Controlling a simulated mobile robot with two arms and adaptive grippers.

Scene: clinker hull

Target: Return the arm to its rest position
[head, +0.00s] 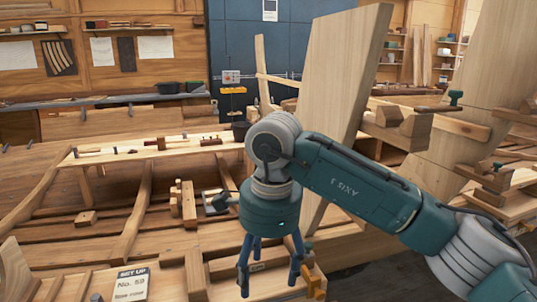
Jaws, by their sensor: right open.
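My right arm comes in from the lower right in the head view and bends down at a grey wrist joint. My right gripper (270,264) hangs below it, pointing down, with its blue fingers spread apart and nothing between them. It is over the wooden hull frame (150,205), in front of the hull's planks and ribs. Whether the fingertips touch the wood below cannot be told. My left gripper is not in view.
A tall pale plank (335,85) stands just behind my right arm. Wooden clamps (400,120) sit on the hull's edge at right. A workbench (100,103) runs along the back wall. Dark floor shows at lower right.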

